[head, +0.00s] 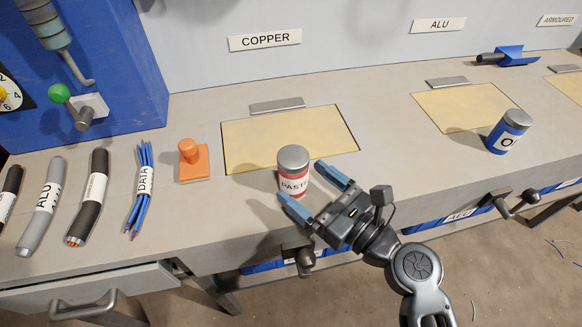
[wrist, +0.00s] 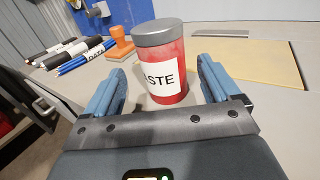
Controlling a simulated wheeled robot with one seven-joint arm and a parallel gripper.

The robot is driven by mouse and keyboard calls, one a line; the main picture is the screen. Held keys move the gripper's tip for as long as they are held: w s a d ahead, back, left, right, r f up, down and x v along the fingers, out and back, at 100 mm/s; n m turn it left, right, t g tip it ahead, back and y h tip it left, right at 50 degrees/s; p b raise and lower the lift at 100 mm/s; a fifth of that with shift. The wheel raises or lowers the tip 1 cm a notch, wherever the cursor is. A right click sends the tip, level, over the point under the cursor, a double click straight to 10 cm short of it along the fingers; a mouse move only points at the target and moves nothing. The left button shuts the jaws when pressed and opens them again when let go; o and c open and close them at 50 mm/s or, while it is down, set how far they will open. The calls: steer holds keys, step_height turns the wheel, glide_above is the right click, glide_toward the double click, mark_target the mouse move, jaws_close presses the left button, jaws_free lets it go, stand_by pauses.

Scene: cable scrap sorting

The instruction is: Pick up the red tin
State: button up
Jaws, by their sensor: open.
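The red tin (head: 293,170) has a grey lid and a white label reading PASTE. It stands upright on the bench near its front edge, just in front of the yellow panel under the COPPER sign. My gripper (head: 318,187) is open, low over the bench edge, with its blue fingers pointing at the tin. In the wrist view the tin (wrist: 158,62) stands between and a little beyond the two open fingers (wrist: 160,88). I see no contact between fingers and tin. The tin's lowest part shows just above the gripper's crossbar.
An orange stamp-like block (head: 194,163) stands left of the yellow panel (head: 245,150). Blue DATA cables (head: 141,190) and other labelled cable pieces lie farther left. A blue tin (head: 508,133) stands at right. A drawer handle (head: 299,258) juts out below the bench edge.

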mark_target(286, 164)
steer(key=shift+r+x, duration=0.15)
steer(key=shift+x, duration=1.4)
steer(key=shift+r+x, duration=0.1)
steer(key=shift+x, duration=1.45)
steer(key=shift+w+d, duration=0.15)
steer(key=c, duration=1.2)
steer(key=shift+r+p, duration=0.15)
steer(key=shift+p, duration=0.15)
